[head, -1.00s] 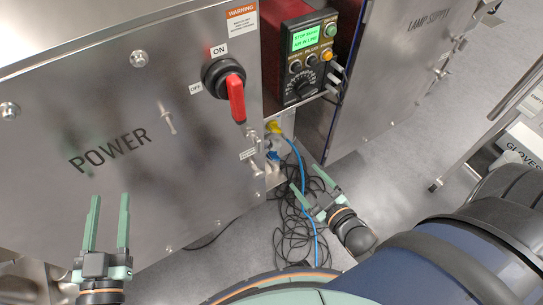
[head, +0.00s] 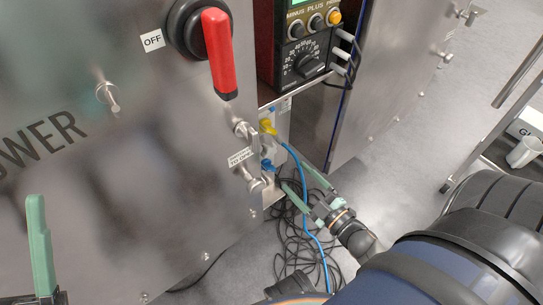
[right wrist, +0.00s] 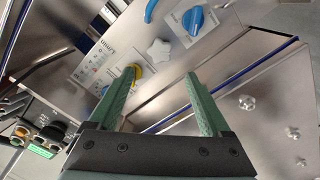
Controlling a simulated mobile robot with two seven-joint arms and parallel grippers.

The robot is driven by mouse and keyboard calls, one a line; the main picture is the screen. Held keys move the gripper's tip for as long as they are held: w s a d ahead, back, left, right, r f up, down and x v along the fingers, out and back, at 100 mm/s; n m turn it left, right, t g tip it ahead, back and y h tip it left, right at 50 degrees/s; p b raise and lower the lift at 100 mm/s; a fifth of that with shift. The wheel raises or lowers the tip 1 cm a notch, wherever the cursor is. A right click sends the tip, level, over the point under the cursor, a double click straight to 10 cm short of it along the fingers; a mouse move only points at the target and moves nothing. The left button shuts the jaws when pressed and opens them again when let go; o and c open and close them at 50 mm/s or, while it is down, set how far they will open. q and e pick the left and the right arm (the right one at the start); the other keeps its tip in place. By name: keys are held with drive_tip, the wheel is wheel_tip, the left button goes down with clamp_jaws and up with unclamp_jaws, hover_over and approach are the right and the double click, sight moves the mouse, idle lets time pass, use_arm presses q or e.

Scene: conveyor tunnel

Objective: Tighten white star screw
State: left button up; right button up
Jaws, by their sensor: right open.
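The white star screw (right wrist: 159,52) shows in the right wrist view on a light panel, between a yellow knob (right wrist: 136,76) and a blue knob (right wrist: 193,19). My right gripper (right wrist: 162,77) is open and empty. Its two green fingers point toward the panel, with the screw beyond the gap between their tips. In the head view my right gripper (head: 296,174) is low beside the yellow knob (head: 267,127) and blue knob (head: 267,166); I cannot make out the screw clearly there. My left gripper shows only one upright green finger (head: 40,245) at the left edge, apart from the cabinet knobs.
A steel cabinet (head: 120,190) with a red switch handle (head: 220,55) fills the left. A control box (head: 303,55) stands above the panel. A blue cable (head: 304,205) and tangled black cables (head: 290,235) hang and lie below. Clear floor (head: 395,190) lies to the right.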

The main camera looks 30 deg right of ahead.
sight(271, 153)
drive_tip(key=w+b, duration=0.1)
drive_tip(key=w, duration=0.6)
drive_tip(key=w+a+b, duration=0.1)
drive_tip(key=w, duration=0.2)
drive_tip(key=shift+w+b, duration=0.35)
drive_tip(key=shift+w, duration=0.05)
drive_tip(key=shift+c, duration=0.4)
clamp_jaws()
